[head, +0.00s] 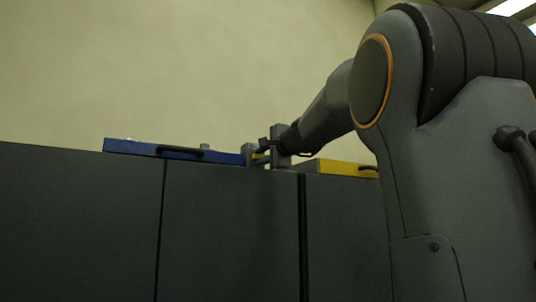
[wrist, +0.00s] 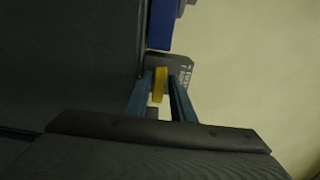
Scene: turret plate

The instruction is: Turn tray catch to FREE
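The tray catch shows in the wrist view as a small yellow lever (wrist: 159,84) in front of a dark plate (wrist: 183,70) with white marks too small to read. My gripper (wrist: 160,76) has its two blue fingers on either side of the lever, very close to it. I cannot tell whether they press on it. The catch is not clear there.
A blue tray (head: 180,151) with a dark handle lies on the grey cabinets (head: 230,220); its edge also shows in the wrist view (wrist: 161,22). A yellow tray (head: 340,168) lies to the right. The wall behind is bare.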

